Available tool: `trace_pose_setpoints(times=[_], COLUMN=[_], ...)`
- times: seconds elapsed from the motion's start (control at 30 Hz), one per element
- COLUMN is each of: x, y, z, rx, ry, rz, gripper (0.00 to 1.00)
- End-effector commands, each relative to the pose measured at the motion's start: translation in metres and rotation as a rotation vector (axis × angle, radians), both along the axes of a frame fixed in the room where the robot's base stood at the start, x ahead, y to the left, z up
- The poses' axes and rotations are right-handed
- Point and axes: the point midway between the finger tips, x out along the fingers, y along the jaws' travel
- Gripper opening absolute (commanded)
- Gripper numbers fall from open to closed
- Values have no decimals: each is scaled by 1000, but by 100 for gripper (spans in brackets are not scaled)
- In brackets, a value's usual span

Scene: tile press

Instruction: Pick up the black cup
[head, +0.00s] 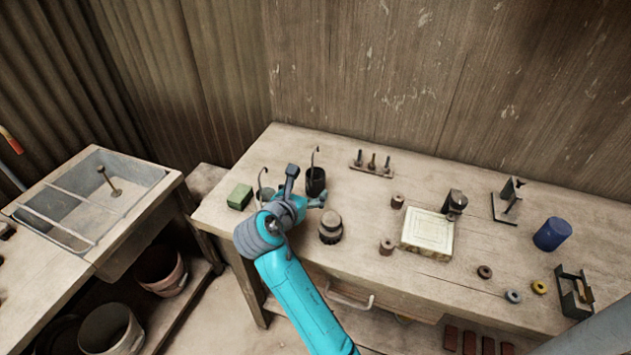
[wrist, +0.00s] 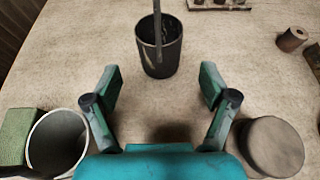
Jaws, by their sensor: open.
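The black cup (wrist: 158,52) stands upright on the wooden workbench, ahead of my gripper and between the lines of its two fingers in the wrist view. A thin rod or handle rises from it. In the head view the black cup (head: 316,186) stands just beyond my gripper (head: 307,193). My gripper (wrist: 158,88) is open and empty in the wrist view, with its fingers wide apart and bare bench between them. The cup's near side is clear of the fingers.
A rack of small tools (head: 372,165) stands behind. A tile press block (head: 428,232) and a blue cylinder (head: 551,234) are farther right.

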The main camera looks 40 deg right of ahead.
Motion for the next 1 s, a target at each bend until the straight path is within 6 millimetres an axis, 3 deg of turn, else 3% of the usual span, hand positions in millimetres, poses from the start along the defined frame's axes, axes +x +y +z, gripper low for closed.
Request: trace_pose_setpoints(times=[0.37,0.63,0.9,0.93,1.0], x=[13,30,33,33,33], y=[-21,-50,-53,-53,-53], z=[-8,-21,-23,-23,-23], rx=[0,1,1,1,1], ry=[-3,-3,-3,-3,-3], rz=[-2,-3,-1,-1,-1], gripper=[84,84,84,81,64])
